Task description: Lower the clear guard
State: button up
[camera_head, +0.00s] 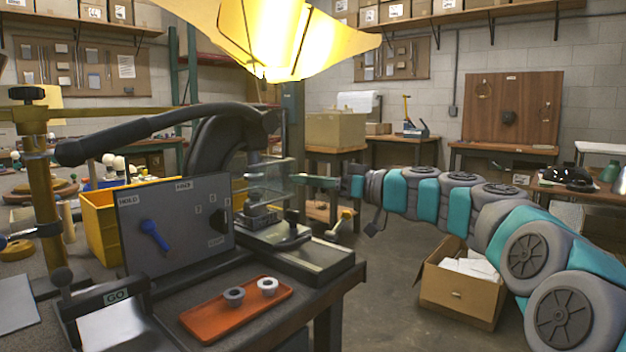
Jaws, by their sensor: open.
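The clear guard (278,180) is a see-through panel at the front of the bench press (222,145). It appears raised above the press bed, but its edges are hard to make out. My gripper (303,182) reaches in from the right, with its tips at the guard's right side. The jaws are open; at this size I cannot tell whether they touch the guard or have part of it between them. The press's long dark lever (150,130) points left.
A grey panel (180,220) with a blue knob (154,235) stands left of the press. An orange tray (215,322) with two small rings lies in front. A GO bar (115,296) is at front left. An open cardboard box (460,290) sits on the floor under my arm.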

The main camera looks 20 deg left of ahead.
jog(key=shift+c, duration=0.2)
grip_shut()
dwell(1.1)
